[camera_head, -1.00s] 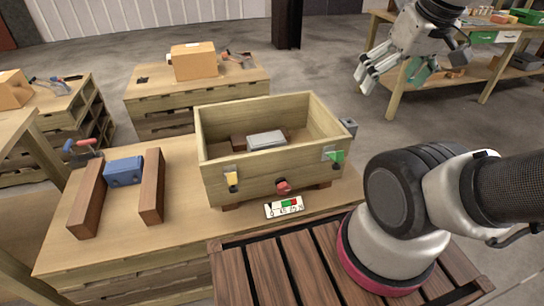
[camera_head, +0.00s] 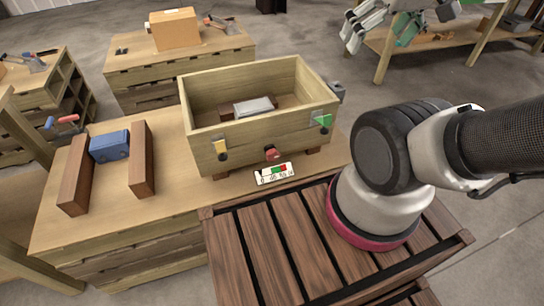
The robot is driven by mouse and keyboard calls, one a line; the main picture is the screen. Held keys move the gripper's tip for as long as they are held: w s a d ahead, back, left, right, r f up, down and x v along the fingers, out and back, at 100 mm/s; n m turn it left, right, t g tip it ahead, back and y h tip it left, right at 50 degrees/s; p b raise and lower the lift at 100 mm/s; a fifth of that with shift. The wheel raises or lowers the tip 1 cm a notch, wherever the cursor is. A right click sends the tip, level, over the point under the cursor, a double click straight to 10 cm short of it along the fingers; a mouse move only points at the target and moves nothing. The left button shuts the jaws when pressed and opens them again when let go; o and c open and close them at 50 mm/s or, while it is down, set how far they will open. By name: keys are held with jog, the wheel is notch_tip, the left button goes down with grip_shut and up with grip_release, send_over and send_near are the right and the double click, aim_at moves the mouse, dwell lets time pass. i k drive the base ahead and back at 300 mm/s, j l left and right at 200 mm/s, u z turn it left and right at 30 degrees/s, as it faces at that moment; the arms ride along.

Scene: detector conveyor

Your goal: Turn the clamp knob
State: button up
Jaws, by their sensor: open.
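A wooden open-topped box (camera_head: 238,133) stands on the workbench in the head view. A red knob (camera_head: 272,153) is low on its front face, and a dark grey knob-like part (camera_head: 337,90) is on its right end. I cannot tell for certain which is the clamp knob. A yellow lever (camera_head: 220,148) and a green lever (camera_head: 322,120) are on the front face.
A label with coloured marks (camera_head: 274,173) lies before the box. A grey block (camera_head: 253,106) sits inside it. To the left, a blue block (camera_head: 109,146) lies between two brown wooden bars, near a red-handled clamp (camera_head: 64,123). Other benches stand behind, with bare floor between.

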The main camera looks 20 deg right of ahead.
aim_at(272, 154)
jog(key=k+l, duration=0.1)
jog(key=l, duration=0.2)
jog(key=k+l, duration=0.1)
jog(key=l, duration=0.25)
jog(key=k+l, duration=0.15)
jog(key=l, duration=0.15)
jog(key=k+l, duration=0.1)
jog(key=l, duration=0.2)
jog(key=u, duration=0.05)
